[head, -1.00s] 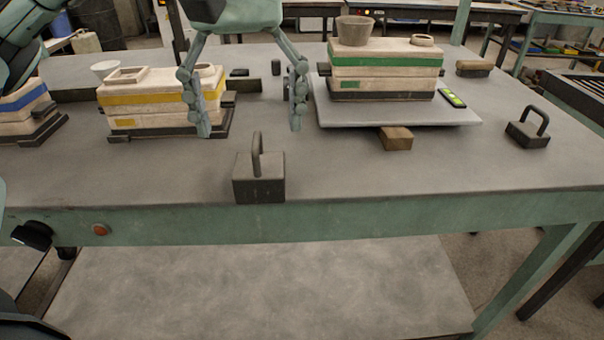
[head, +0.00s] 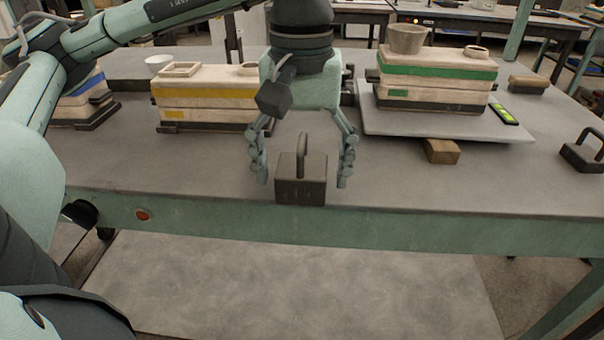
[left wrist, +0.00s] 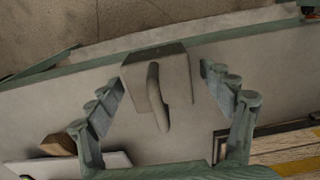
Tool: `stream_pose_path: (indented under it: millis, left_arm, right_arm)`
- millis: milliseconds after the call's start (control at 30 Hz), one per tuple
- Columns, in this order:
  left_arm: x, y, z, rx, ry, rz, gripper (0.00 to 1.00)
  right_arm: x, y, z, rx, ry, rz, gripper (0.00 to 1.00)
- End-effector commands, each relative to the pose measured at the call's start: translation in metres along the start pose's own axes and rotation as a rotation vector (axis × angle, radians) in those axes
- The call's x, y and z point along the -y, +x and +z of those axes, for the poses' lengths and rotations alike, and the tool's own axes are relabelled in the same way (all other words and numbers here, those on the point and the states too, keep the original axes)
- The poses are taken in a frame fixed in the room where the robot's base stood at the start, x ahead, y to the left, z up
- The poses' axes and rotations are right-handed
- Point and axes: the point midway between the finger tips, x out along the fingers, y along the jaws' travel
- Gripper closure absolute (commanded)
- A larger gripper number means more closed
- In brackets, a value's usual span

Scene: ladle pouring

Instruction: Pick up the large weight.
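The large weight (head: 301,181) is a dark block with an upright loop handle, standing near the front edge of the table. It also shows in the left wrist view (left wrist: 176,77), with its handle pointing toward the camera. My left gripper (head: 303,178) is open, pointing down, with one finger on each side of the weight. In the left wrist view there are gaps between the fingers and the block. A second dark weight with a handle (head: 585,152) stands at the right of the table. My right gripper is not in view.
A stack with a yellow band (head: 200,95) stands behind on the left. A stack with a green band (head: 440,72) sits on a light board (head: 385,122), with a wooden block (head: 441,151) at its front. The table's front strip (head: 420,228) is clear.

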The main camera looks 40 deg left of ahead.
Motion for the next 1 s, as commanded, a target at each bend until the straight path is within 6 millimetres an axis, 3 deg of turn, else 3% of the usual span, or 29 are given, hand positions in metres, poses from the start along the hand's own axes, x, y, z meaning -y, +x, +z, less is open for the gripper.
stream_pose_path:
  millis: [67, 600, 1000]
  left_arm:
    - [-0.0001, -0.0002, 0.0000, 0.000, 0.000, 0.000, 0.31]
    - [0.0000, -0.0004, 0.0000, 0.000, 0.000, -0.001, 0.98]
    - [-0.0010, -0.0069, -0.0005, -0.003, -0.001, 0.004, 1.00]
  right_arm:
    - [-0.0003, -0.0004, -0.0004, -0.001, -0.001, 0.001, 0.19]
    - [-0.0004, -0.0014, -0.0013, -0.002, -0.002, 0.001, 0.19]
    - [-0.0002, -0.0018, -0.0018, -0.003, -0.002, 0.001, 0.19]
